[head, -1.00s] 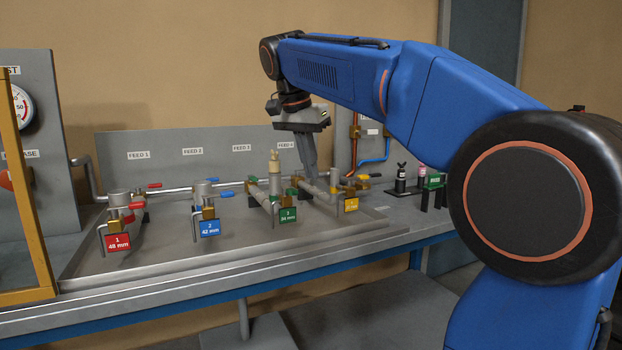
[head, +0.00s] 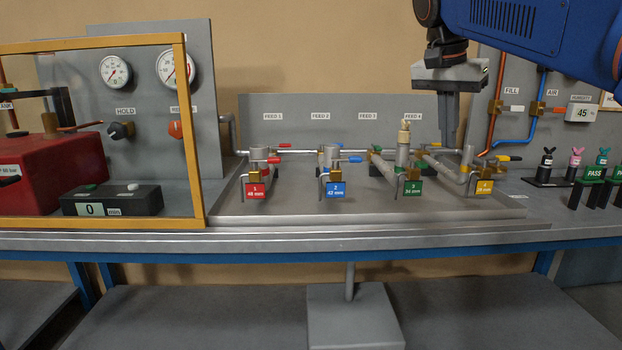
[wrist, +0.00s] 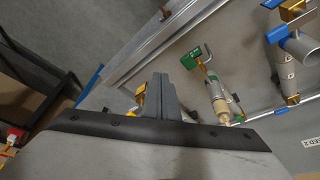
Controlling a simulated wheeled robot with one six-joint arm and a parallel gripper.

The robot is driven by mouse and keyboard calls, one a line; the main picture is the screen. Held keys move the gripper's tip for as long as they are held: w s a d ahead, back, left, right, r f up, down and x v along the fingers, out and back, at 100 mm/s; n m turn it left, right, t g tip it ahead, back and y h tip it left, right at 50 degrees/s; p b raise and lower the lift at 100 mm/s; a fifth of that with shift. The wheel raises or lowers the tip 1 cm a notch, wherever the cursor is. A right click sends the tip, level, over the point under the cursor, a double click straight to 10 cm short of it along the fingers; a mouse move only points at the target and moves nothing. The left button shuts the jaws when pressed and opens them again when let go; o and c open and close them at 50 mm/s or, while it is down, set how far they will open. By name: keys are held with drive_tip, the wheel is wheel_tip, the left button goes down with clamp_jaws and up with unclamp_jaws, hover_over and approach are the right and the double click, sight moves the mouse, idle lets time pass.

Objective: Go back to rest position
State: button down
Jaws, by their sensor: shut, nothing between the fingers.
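My gripper (head: 447,143) hangs pointing down in the head view, in front of the back panel near the FEED 4 label. Its fingers are together with nothing between them. In the head view it overlaps the pipework behind the yellow tag (head: 484,187); I cannot tell the exact gap. In the wrist view the closed fingers (wrist: 163,92) show at the middle, with the green tag (wrist: 196,56) and its fitting to their right. The yellow tag is partly hidden behind the fingers there.
A grey tray (head: 380,214) holds the feed pipes, with a red tag (head: 255,190), blue tag (head: 337,190) and green tag (head: 413,187). A yellow frame (head: 195,130) encloses a red machine (head: 40,170) at left. Small fittings and PASS stands (head: 594,174) are at right.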

drive_tip(key=s+f+n+y, duration=0.1)
drive_tip(key=s+f+n, duration=0.2)
drive_tip(key=s+f, duration=0.5)
drive_tip(key=s+f+n+t+y, duration=0.1)
drive_tip(key=s+f+n, duration=0.2)
drive_tip(key=s+f, duration=0.5)
drive_tip(key=s+f+n+t+y, duration=0.1)
drive_tip(key=s+f+n, duration=0.2)
drive_tip(key=s+f, duration=0.5)
wheel_tip(320, 180, down, 12)
drive_tip(key=shift+a+r+n, duration=0.2)
drive_tip(key=shift+a+n, duration=0.2)
drive_tip(key=shift+a, duration=0.05)
drive_tip(key=c, duration=2.4)
unclamp_jaws()
drive_tip(key=shift+c, duration=0.2)
